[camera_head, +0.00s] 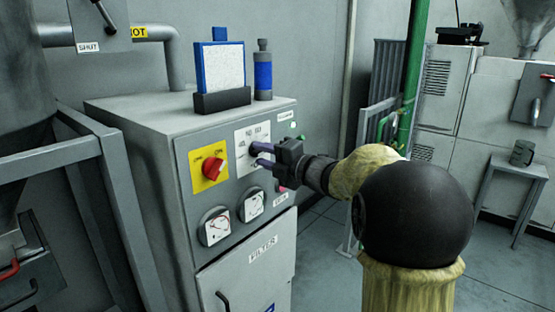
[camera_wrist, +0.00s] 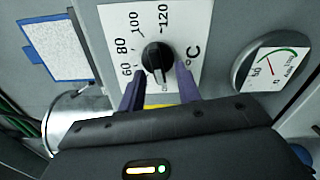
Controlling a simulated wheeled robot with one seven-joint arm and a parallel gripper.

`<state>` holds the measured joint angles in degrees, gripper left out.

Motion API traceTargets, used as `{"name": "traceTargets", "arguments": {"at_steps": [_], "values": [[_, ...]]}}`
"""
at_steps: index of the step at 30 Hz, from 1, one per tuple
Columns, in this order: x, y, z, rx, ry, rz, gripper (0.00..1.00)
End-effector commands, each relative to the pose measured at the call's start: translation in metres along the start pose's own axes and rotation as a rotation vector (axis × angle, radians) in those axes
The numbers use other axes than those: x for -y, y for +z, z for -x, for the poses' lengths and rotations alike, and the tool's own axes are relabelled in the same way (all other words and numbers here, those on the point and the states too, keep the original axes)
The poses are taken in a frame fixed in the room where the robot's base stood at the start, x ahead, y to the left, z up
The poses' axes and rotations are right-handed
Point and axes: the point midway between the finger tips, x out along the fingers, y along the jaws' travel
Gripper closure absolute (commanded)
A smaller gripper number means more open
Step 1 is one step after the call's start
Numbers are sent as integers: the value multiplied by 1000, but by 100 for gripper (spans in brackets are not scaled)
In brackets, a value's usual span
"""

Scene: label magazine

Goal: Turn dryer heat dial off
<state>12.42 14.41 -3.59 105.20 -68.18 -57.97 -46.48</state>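The heat dial (camera_wrist: 157,56) is a black knob on a white plate (camera_wrist: 205,15) marked 60, 80, 100, 120 and °C. A white line shows on the knob, running toward the lower edge of the wrist view, where small lettering is partly hidden. My gripper (camera_wrist: 160,70) is open, with one purple finger on each side of the knob's lower part. I cannot tell whether the fingers touch it. In the head view, my gripper (camera_head: 260,156) reaches to the white plate (camera_head: 243,134) on the grey dryer cabinet (camera_head: 140,118) and mostly hides the dial.
A red switch on a yellow plate (camera_head: 209,182) is left of the dial. Two gauges (camera_head: 215,228) sit below. A framed white panel (camera_head: 220,67) and a blue-banded bottle (camera_head: 263,75) stand on the cabinet. A green pole (camera_head: 414,70) rises behind my arm.

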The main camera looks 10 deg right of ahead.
Motion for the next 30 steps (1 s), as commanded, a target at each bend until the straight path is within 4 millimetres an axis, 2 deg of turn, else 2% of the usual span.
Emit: {"name": "traceTargets", "arguments": {"at_steps": [7, 24, 30], "values": [[0, 1, 27, 5, -1, 0, 66], [0, 1, 140, 5, -1, 1, 66], [0, 1, 167, 3, -1, 1, 66]]}}
